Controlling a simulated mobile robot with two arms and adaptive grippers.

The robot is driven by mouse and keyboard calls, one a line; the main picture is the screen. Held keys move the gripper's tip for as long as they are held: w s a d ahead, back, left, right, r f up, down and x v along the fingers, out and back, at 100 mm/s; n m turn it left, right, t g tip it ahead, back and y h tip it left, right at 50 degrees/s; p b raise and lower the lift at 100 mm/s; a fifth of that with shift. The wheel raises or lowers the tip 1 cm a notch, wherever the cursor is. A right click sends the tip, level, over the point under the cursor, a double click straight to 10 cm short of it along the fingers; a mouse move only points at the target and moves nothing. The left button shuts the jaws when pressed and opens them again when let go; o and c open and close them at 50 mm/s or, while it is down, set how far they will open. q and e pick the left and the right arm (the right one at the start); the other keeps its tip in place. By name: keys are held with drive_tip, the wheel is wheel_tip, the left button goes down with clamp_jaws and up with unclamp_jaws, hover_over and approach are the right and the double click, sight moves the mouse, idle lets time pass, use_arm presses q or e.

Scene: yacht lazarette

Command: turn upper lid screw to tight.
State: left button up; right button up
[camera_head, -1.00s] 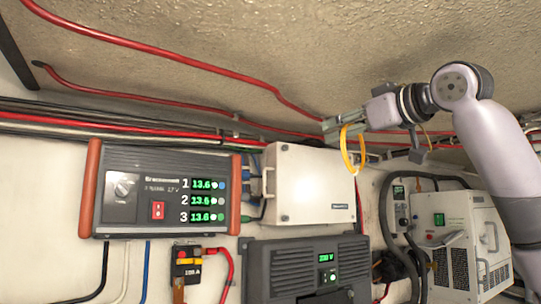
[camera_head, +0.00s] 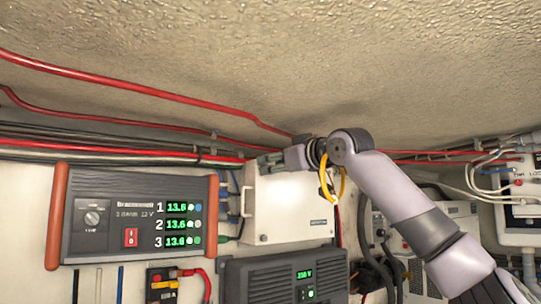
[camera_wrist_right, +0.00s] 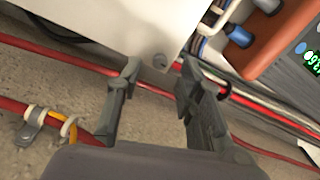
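The white box (camera_head: 290,205) is fixed to the wall, with its flat lid facing out. A lower lid screw (camera_head: 264,238) shows at the lower left. My right gripper (camera_head: 268,160) is at the box's upper-left corner. In the wrist view its fingers (camera_wrist_right: 160,68) are apart, one on each side of the screw in the picture, with nothing between them. My left gripper is out of view.
A dark charger (camera_head: 138,215) with orange ends is left of the box. A black unit (camera_head: 285,275) sits below. Red cables (camera_head: 150,90) run along the wall top, close behind my right fingers. Grey equipment (camera_head: 440,225) stands to the right.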

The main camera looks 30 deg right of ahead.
drive_tip(key=shift+w+a, duration=0.15)
drive_tip(key=shift+w, duration=0.9)
drive_tip(key=shift+s, duration=0.1)
drive_tip(key=shift+c, duration=0.7)
clamp_jaws()
